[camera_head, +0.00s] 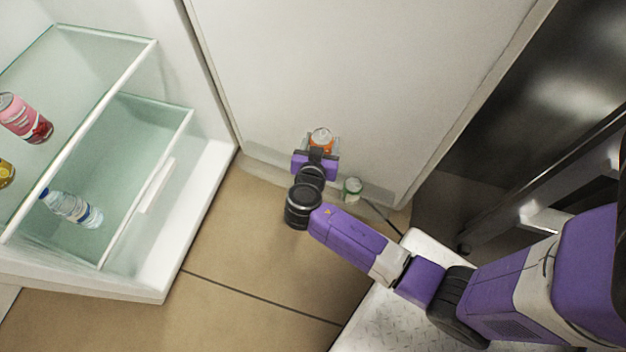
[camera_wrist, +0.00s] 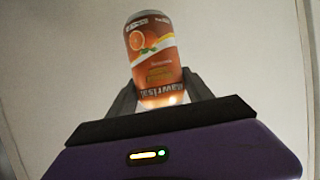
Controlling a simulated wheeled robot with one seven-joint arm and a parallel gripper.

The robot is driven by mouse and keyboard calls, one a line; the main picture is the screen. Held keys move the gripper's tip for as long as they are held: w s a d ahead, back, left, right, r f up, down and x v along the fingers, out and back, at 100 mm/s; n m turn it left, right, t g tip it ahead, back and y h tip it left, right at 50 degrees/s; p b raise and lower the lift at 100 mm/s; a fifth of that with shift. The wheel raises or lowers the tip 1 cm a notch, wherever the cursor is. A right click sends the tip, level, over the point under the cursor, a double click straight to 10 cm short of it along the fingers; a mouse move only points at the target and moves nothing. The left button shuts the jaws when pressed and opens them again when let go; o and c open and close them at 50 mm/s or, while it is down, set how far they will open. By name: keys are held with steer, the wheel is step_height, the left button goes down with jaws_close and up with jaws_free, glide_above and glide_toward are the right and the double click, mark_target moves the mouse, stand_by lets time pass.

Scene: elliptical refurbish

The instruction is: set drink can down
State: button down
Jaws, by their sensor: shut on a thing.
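An orange drink can (camera_head: 321,138) is at my gripper, in front of the white wall panel. In the wrist view the can (camera_wrist: 152,50) has an orange fruit print and stands nearly upright, tilted a little, between the two dark fingers. My gripper (camera_head: 318,150) is shut on the can; it also shows in the wrist view (camera_wrist: 160,98). The can's lower end is partly hidden by the gripper body. Whether the can touches any surface below cannot be told.
An open fridge with glass shelves (camera_head: 120,130) is at left, holding a pink can (camera_head: 24,117) and a water bottle (camera_head: 72,208). The tiled floor (camera_head: 240,270) is clear.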

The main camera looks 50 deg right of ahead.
steer(key=shift+s+d+f+b, duration=0.15)
steer(key=shift+f+b, duration=0.2)
steer(key=shift+f, duration=0.3)
step_height(320, 180, down, 19)
steer(key=b, duration=0.9)
steer(key=shift+f, duration=0.1)
steer(key=shift+f, duration=0.2)
steer(key=shift+c, duration=2.1)
jaws_free()
steer(key=shift+r, duration=0.1)
